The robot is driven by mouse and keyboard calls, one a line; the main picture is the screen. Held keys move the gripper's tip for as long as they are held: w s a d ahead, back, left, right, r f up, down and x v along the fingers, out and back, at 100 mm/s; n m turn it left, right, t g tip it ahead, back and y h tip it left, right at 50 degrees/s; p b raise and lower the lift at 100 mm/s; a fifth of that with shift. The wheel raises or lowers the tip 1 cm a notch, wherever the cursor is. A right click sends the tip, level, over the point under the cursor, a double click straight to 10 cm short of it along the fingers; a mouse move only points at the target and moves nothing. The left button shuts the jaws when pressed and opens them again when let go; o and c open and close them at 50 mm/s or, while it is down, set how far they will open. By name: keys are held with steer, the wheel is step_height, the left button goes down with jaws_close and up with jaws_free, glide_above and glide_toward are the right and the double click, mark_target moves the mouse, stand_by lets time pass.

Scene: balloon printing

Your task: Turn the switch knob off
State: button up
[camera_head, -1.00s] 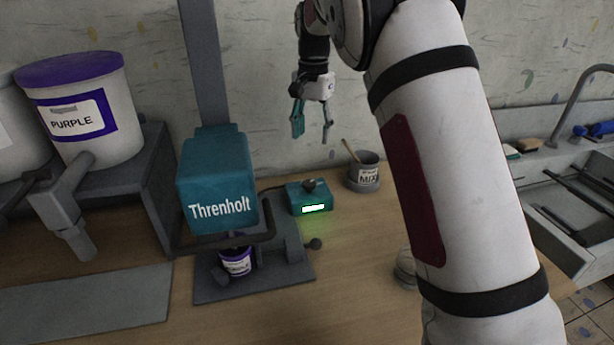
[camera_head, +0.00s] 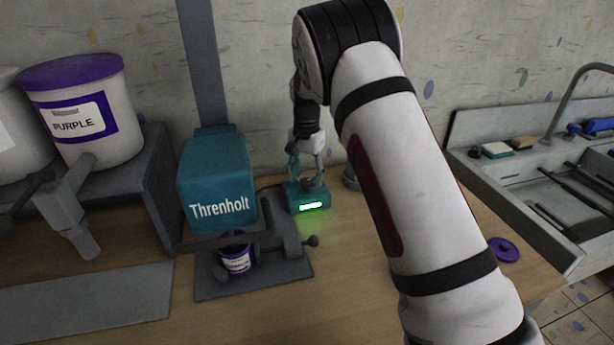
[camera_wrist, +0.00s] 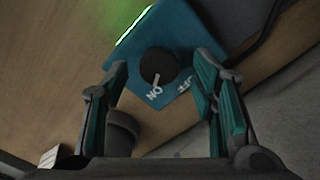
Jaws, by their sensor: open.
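The teal switch box (camera_head: 308,203) stands on the table with its green-white display lit. In the wrist view, its black round knob (camera_wrist: 158,66) has a white pointer directed at the "ON" label (camera_wrist: 154,92); the "OFF" label (camera_wrist: 184,86) is to the right of it. My gripper (camera_head: 309,180) is open and reaches down over the box. In the wrist view, its two teal-padded fingers (camera_wrist: 160,92) are spread on either side of the knob, apart from it. In the head view the knob is largely hidden by my fingers.
The teal Threnholt machine (camera_head: 217,182) stands left of the box, with a purple-labelled cup (camera_head: 236,260) in it. A grey mug (camera_head: 350,178) is partly hidden behind my arm. A purple lid (camera_head: 504,249) lies at the right. Bare table (camera_head: 345,265) lies in front.

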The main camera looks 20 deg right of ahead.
steer(key=shift+f, duration=0.35)
steer(key=shift+c, duration=0.4)
steer(key=c, duration=1.1)
steer(key=shift+o, duration=0.2)
steer(key=shift+n, duration=0.3)
steer(key=n+b, duration=0.2)
steer(key=n, duration=0.3)
steer(key=shift+b, duration=0.4)
steer(key=n+b, duration=0.1)
steer(key=n, duration=0.5)
steer(key=shift+b, duration=0.3)
steer(key=shift+n, duration=0.3)
